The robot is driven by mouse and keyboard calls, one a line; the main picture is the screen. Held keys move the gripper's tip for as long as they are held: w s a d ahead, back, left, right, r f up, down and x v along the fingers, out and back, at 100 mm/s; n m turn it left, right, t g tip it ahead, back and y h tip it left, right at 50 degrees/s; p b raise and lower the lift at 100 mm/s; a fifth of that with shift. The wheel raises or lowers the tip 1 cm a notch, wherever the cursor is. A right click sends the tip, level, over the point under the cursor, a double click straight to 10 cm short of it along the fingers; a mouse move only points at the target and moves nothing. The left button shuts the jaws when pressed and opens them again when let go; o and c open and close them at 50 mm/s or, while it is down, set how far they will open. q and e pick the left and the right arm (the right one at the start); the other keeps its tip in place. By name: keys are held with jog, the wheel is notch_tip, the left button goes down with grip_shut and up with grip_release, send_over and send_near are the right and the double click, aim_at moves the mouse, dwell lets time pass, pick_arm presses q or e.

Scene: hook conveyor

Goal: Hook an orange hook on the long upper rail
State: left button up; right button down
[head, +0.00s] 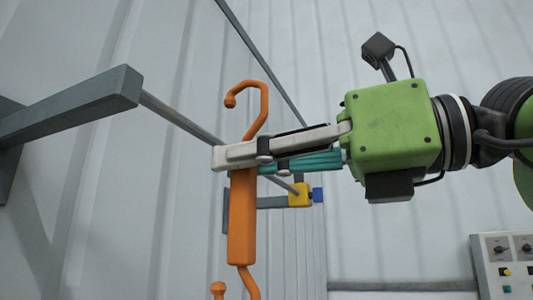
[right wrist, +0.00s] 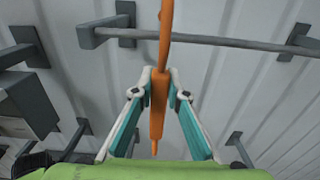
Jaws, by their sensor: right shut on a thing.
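My right gripper (head: 237,157) is shut on the thick body of an orange hook (head: 242,220), just below its upper curve. The hook hangs nearly upright, its upper curl opening to the left and down. Its lower end runs off the bottom edge of the head view. In the right wrist view the fingers (right wrist: 160,78) close on the hook (right wrist: 157,108) from both sides. A long grey rail (head: 180,118) runs from a bracket and passes behind the gripper. The hook's curl appears above the rail in the picture; I see no clear contact. My left gripper is out of view.
A thick grey bracket arm (head: 75,107) juts from the wall at left. A second rod (head: 262,62) slants across the top. A yellow block (head: 299,194) sits at the rail's far end. A control panel (head: 505,262) stands at lower right. A rail (right wrist: 230,46) crosses the wrist view.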

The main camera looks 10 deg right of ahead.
jog(key=w+a+f+b, duration=0.2)
jog(key=w+a+f, duration=0.1)
jog(key=w+a, duration=0.1)
jog(key=shift+a+f, duration=0.2)
jog(key=shift+a, duration=0.45)
dwell(0.4)
dwell(0.4)
jog(key=c, duration=1.9)
grip_release()
jog(key=v, duration=1.2)
